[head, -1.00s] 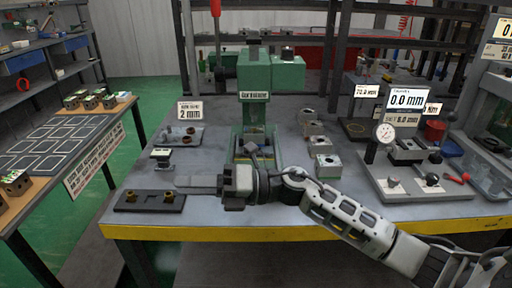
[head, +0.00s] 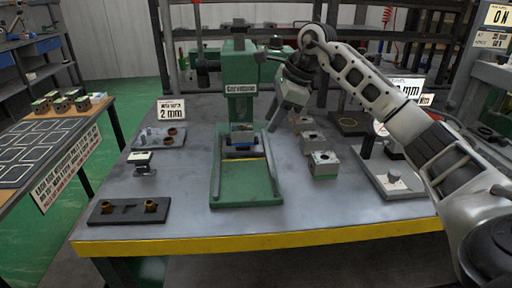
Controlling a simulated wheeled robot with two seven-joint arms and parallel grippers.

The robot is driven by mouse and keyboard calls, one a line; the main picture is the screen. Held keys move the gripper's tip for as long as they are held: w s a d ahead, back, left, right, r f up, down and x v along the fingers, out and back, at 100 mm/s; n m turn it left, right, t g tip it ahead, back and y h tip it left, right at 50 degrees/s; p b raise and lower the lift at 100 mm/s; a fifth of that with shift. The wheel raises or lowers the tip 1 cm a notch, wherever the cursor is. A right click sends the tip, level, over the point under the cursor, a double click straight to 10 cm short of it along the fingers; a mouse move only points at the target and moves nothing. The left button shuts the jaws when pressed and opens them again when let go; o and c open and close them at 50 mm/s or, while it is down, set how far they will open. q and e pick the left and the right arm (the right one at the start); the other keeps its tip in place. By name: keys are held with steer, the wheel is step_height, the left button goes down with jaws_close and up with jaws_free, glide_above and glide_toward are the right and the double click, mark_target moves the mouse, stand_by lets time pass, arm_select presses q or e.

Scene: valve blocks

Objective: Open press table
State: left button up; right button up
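The green press (head: 240,75) stands upright at the middle of the workbench, with a nameplate on its front. Its long green table (head: 246,186) reaches toward the bench's front edge and its front part is bare. A small blue and dark block (head: 243,138) sits under the press head, at the back of that table. My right gripper (head: 274,122) is just right of the press head, above the bench, pointing down and slightly left. It seems apart from the press. Its fingers are small and dark here, so their opening is unclear. My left gripper is out of view.
Several grey blocks (head: 323,164) stand right of the press, beneath my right arm. A dark fixture plate (head: 129,211) with brass parts lies front left. A small tray (head: 159,137) lies behind it. A gauge plate (head: 392,184) is at right, partly hidden by my arm.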

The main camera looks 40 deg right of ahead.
mark_target(256, 154)
steer(key=x, duration=1)
steer(key=shift+f, duration=0.1)
